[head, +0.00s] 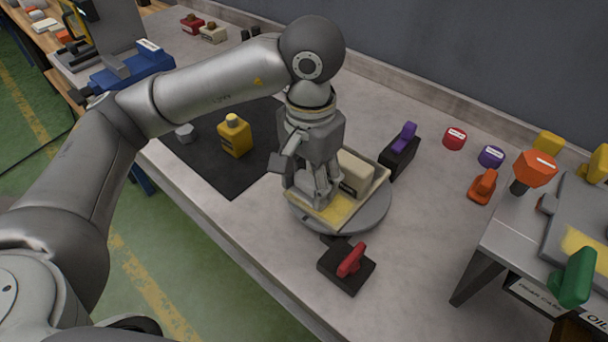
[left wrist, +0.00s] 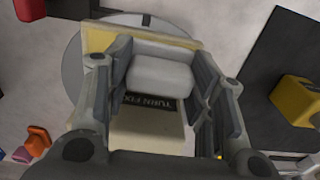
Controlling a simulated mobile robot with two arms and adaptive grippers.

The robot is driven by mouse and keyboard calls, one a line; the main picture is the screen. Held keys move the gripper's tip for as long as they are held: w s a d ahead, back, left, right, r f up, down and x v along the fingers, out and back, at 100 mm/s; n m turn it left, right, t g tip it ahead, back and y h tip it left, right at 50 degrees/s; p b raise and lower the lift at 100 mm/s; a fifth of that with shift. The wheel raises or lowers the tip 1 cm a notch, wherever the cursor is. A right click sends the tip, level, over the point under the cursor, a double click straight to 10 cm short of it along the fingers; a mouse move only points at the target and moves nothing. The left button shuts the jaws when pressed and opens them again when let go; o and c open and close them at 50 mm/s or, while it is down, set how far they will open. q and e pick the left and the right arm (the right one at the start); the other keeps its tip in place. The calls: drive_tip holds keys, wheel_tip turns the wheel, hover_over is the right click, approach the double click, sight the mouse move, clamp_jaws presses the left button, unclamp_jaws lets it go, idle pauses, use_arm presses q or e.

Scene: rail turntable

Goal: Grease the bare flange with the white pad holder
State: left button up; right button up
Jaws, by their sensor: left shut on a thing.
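A cream block (head: 355,172) stands on a round grey turntable (head: 375,217) on the bench. A yellow flange (head: 332,216) lies along its near side, and a narrow tan edge shows behind it. My left gripper (head: 318,192) is above the near flange, beside the block. In the left wrist view my left gripper (left wrist: 160,88) is shut on the white pad holder (left wrist: 160,75). The block's dark label (left wrist: 150,103) shows beside the holder, partly hidden. The holder's underside is hidden, so I cannot tell whether it touches the flange. My right gripper is not in view.
A red-handled dark block (head: 350,264) and a purple-handled one (head: 402,145) stand near the turntable. A yellow bottle (head: 235,135) stands on a dark mat (head: 195,165). At right a side table carries a grey tray (head: 570,215), an orange-topped item (head: 535,168) and a green one (head: 575,278).

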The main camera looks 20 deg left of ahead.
sight(337, 214)
use_arm(q)
drive_tip(key=shift+s+d+f+b, duration=0.1)
drive_tip(key=shift+s+d+b, duration=0.1)
drive_tip(key=shift+d, duration=0.25)
drive_tip(key=shift+s+d+b, duration=0.1)
drive_tip(key=shift+d+b, duration=0.05)
drive_tip(key=shift+d, duration=0.35)
drive_tip(key=shift+s, duration=0.1)
drive_tip(key=shift+s+d, duration=0.3)
drive_tip(key=shift+d, duration=0.65)
drive_tip(key=shift+s+d+b, duration=0.15)
drive_tip(key=shift+d+b, duration=0.35)
drive_tip(key=shift+d, duration=0.05)
drive_tip(key=shift+s+d, duration=0.15)
drive_tip(key=shift+d, duration=0.2)
